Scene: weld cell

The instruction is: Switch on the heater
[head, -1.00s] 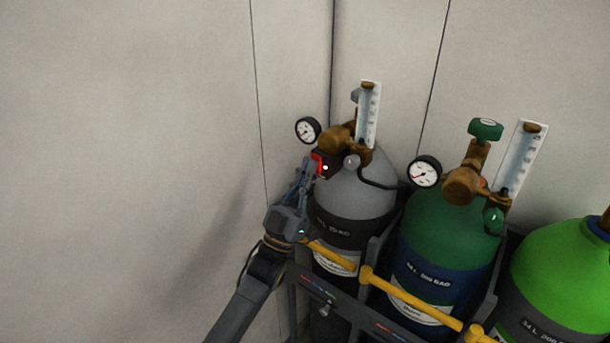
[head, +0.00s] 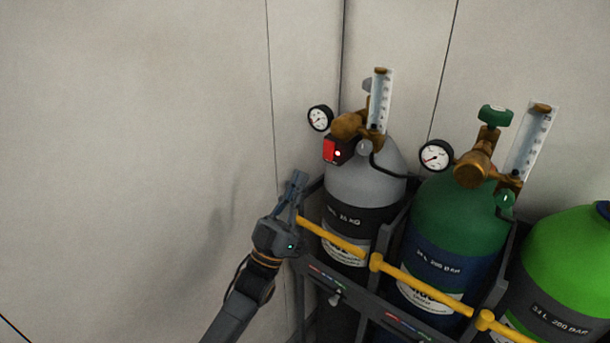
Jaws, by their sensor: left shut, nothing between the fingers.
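The heater (head: 343,152) is a small dark box with a red switch (head: 329,150) on its left face and a lit spot beside the switch. It sits below the brass regulator (head: 349,125) on the grey gas cylinder (head: 365,177). My left gripper (head: 299,176) is shut and empty, below and to the left of the switch and apart from it. My right gripper is not in view.
A round gauge (head: 319,118) and a flow tube (head: 380,100) stand close around the heater. A dark green cylinder (head: 455,215) and a bright green cylinder (head: 570,260) stand to the right. A yellow bar (head: 335,238) crosses the rack front. The left wall side is free.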

